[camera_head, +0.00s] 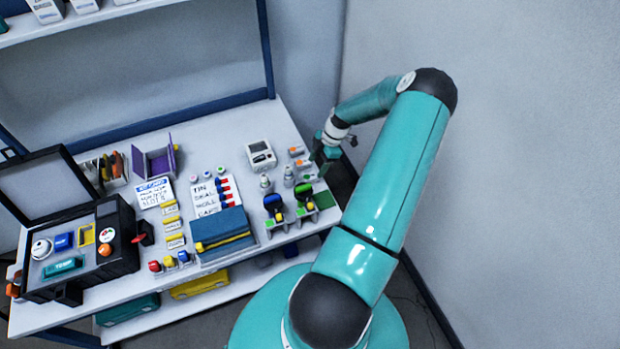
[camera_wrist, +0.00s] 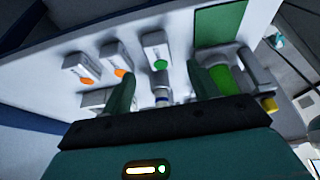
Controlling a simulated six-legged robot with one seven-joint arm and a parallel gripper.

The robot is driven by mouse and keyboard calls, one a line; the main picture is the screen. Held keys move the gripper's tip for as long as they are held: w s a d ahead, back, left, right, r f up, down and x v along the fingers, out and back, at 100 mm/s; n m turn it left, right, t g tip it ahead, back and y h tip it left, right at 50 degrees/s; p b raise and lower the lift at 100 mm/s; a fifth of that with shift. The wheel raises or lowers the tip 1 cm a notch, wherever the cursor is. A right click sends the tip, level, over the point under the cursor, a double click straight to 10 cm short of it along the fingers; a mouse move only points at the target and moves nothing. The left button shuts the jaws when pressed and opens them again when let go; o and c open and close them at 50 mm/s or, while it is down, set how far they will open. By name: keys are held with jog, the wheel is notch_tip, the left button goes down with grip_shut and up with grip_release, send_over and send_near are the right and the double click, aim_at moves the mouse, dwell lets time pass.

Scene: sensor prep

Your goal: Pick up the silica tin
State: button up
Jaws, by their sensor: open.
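Three small pale tins with coloured dots stand in a row at the table's right end. Two have orange dots, the first tin (camera_head: 296,151) and the second tin (camera_head: 302,163); the third tin (camera_head: 308,177) has a green dot. None is readably labelled silica. The wrist view also shows the first orange-dot tin (camera_wrist: 76,65), the second orange-dot tin (camera_wrist: 110,55) and the green-dot tin (camera_wrist: 154,42). My gripper (camera_head: 322,158) is just right of the row.
A green-and-black device (camera_head: 304,194) stands near the front edge by a green mat (camera_head: 324,200). Another bottle (camera_head: 265,182) and a white meter (camera_head: 261,155) are left of the tins. A wall (camera_head: 480,120) rises at the right.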

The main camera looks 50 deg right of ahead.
aim_at(311, 176)
jog(key=x, duration=0.5)
jog(key=shift+w+f, duration=0.1)
jog(key=shift+f, duration=0.25)
jog(key=c, duration=1)
